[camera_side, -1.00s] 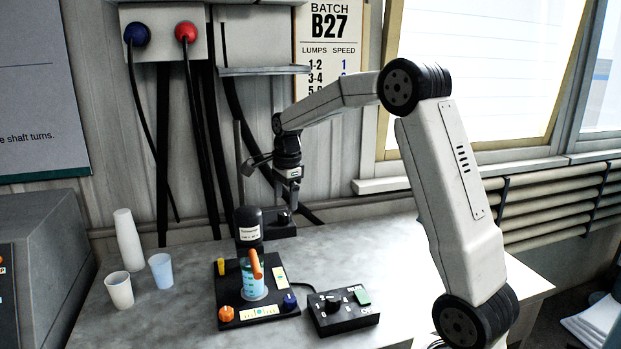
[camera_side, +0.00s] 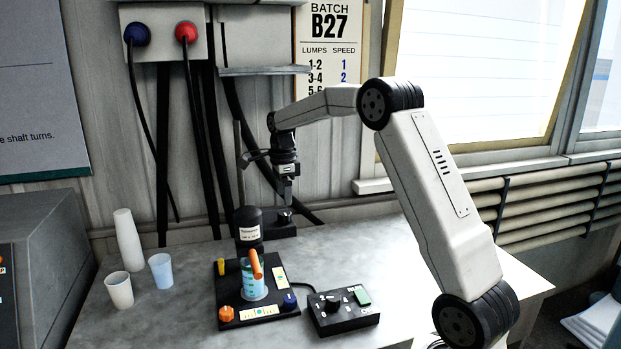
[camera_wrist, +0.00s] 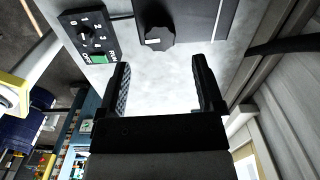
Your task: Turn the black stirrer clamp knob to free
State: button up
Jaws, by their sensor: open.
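The black stirrer clamp knob (camera_side: 285,215) sits on a black clamp block (camera_side: 280,231) behind the stirrer motor. In the wrist view the lobed knob (camera_wrist: 158,39) carries a short white mark and lies past the fingertips, between their lines. My gripper (camera_side: 287,196) points down just above the knob in the side view. In the wrist view my gripper (camera_wrist: 161,75) is open, with nothing between its fingers. Bare bench shows between them. I cannot tell whether a finger touches the knob; in the wrist view they look apart.
The black labelled motor (camera_side: 248,228) stands left of the knob, above a beaker (camera_side: 253,283) on a black base. White cups (camera_side: 120,290) stand left. A shelf (camera_side: 262,70) is above.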

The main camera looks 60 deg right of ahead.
aim_at(285, 213)
jog(key=shift+f, duration=2.9)
grip_shut()
